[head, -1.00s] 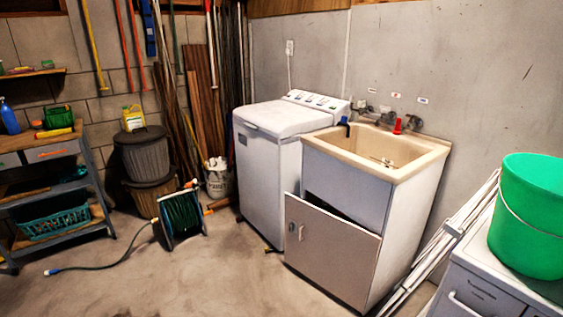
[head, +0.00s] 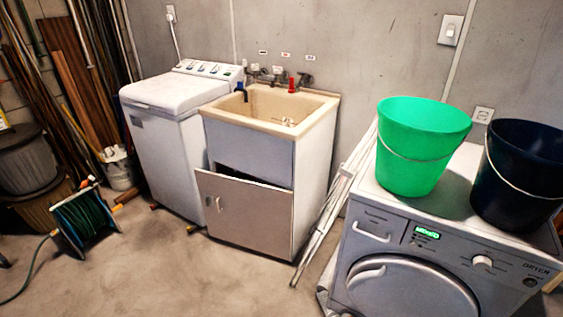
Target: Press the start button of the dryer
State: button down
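The dryer (head: 365,256) is a grey front-loading machine at the lower right of the head view, with "DRYER" printed on its front panel. Its panel has a lit green display (head: 427,230), a white knob (head: 482,262) and a round dark button (head: 530,282) at the right end, under the lettering. I cannot tell for certain which control is the start button. The round door with a pale handle (head: 367,274) is cut off by the bottom edge. My gripper is not in view.
A green bucket (head: 420,150) and a dark blue bucket (head: 520,175) stand on the dryer. A folded white rack (head: 335,205) leans at its left. The sink cabinet (head: 262,160) has its front panel (head: 243,215) tilted out. A hose reel (head: 85,218) stands left. Floor in front is clear.

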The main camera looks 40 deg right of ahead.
aim_at(529, 283)
jog(key=z, duration=1.65)
